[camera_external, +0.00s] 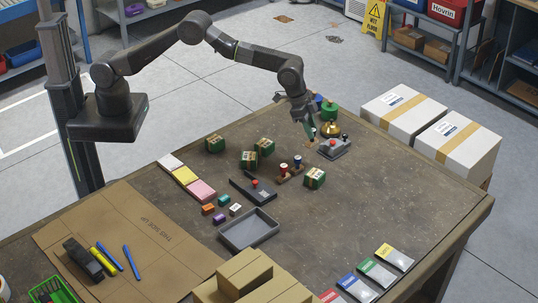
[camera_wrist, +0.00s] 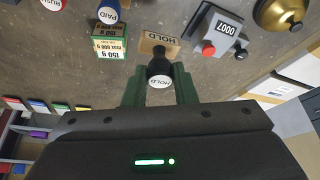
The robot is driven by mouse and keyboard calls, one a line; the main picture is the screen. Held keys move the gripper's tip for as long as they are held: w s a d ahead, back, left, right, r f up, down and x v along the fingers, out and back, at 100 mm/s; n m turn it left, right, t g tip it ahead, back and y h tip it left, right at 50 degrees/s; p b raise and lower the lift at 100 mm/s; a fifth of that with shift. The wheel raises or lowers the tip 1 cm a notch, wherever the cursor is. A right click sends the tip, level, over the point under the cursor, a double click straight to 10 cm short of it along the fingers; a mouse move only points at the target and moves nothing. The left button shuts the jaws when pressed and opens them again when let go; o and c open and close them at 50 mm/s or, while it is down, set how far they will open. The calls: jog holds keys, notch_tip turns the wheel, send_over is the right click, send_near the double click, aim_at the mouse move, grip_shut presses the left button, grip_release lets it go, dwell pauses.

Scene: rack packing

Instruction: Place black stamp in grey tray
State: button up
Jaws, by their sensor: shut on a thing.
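My gripper (camera_external: 311,136) is low over the far part of the table. In the wrist view my gripper (camera_wrist: 158,80) has its two green fingers shut on the black stamp (camera_wrist: 158,68), one on each side of its handle. The stamp has a white HOLD cap and a wooden HOLD block. I cannot tell if its base touches the table. In the external view it is too small and covered to make out. The grey tray (camera_external: 248,229) lies empty near the table's middle, nearer the camera and left of my gripper.
Right of my gripper are a grey numbering device (camera_external: 333,148) and a gold bell (camera_external: 330,130). Red and blue stamps (camera_external: 290,168), a dark device with a red knob (camera_external: 253,188) and several green boxes (camera_external: 314,178) stand towards the tray.

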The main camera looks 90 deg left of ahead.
jog(key=shift+r, duration=0.75)
jog(key=s+d+r+m+h, duration=0.1)
jog(key=s+d+m, duration=0.1)
jog(key=s+d, duration=0.7)
jog(key=s+d+r+m+g, duration=0.1)
jog(key=s+d, duration=0.3)
jog(key=d, duration=0.8)
jog(key=s+d+r+m+h, duration=0.1)
jog(key=s+d+m, duration=0.1)
jog(key=s+d, duration=0.7)
jog(key=x, duration=0.3)
jog(key=s+p+x, duration=0.1)
jog(key=x, duration=0.2)
jog(key=p+x, duration=0.1)
jog(key=x, duration=0.3)
jog(key=shift+s+a+f, duration=0.15)
jog(key=shift+s+f, duration=0.2)
jog(key=shift+f, duration=0.1)
jog(key=shift+f, duration=0.1)
jog(key=shift+f+b, duration=0.45)
jog(key=shift+f, duration=0.05)
jog(key=o, duration=1)
